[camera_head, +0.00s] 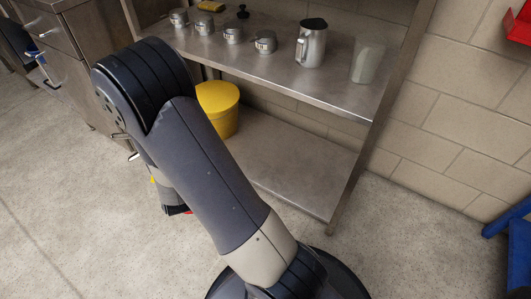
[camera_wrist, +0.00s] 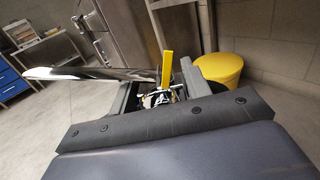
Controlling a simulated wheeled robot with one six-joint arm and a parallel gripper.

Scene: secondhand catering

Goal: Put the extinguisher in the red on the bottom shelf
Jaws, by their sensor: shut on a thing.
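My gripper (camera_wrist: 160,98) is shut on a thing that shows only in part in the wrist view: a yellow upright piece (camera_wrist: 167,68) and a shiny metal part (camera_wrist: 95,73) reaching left. I take it for the extinguisher; its body is mostly hidden.
A yellow bucket (camera_head: 218,108) stands at the bottom shelf's left; it also shows in the wrist view (camera_wrist: 220,68). The upper shelf (camera_head: 330,92) holds several metal cups, a steel pitcher (camera_head: 311,43) and a clear container (camera_head: 367,60). A steel leg (camera_head: 376,125) bounds the unit's right side.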

